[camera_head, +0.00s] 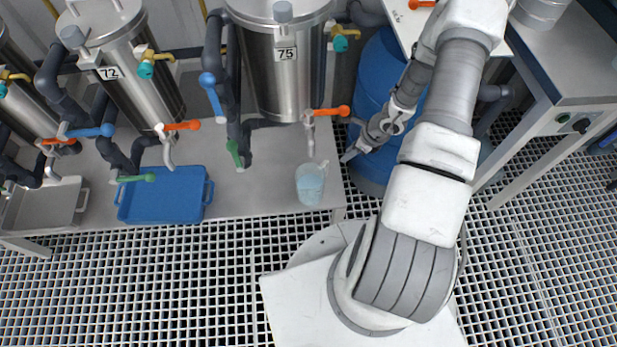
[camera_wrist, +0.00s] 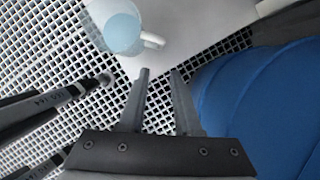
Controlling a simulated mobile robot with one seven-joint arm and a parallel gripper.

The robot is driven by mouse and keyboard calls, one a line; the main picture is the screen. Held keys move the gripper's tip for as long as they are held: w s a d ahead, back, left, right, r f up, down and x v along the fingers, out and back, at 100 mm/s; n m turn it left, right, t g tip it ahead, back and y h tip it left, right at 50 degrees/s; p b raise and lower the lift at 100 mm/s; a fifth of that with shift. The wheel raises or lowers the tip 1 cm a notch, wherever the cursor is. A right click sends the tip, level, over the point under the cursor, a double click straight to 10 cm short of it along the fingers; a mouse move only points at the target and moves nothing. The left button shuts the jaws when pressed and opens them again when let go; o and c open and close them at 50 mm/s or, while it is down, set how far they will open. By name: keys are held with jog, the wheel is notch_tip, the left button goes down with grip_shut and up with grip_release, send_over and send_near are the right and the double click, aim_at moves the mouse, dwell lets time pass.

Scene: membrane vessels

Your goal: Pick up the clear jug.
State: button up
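The clear jug (camera_head: 310,185) stands on the grey bench below vessel 75, near the bench's front right corner. It looks pale blue, as if it holds liquid. In the wrist view the jug (camera_wrist: 122,30) is at the top left, with its white handle (camera_wrist: 152,40) pointing right. My gripper (camera_head: 352,153) is to the right of the jug and apart from it, near the bench's right end. In the wrist view my gripper (camera_wrist: 159,72) has its two fingers apart with nothing between them. The jug lies beyond the fingertips.
A blue barrel (camera_head: 378,95) stands right beside my gripper and fills the right of the wrist view. Vessel 75 (camera_head: 283,80) has an orange-handled tap (camera_head: 330,111) above the jug. A blue tray (camera_head: 165,195) sits on the bench (camera_head: 250,195) to the left. Grating floor lies in front.

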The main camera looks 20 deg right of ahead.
aim_at(326, 170)
jog(key=b+x, duration=0.6)
jog(key=x, duration=1.1)
jog(key=shift+w+a+f, duration=0.1)
jog(key=shift+w+f, duration=0.05)
jog(key=shift+f, duration=0.05)
grip_shut()
jog(key=shift+r, duration=0.1)
dwell(0.8)
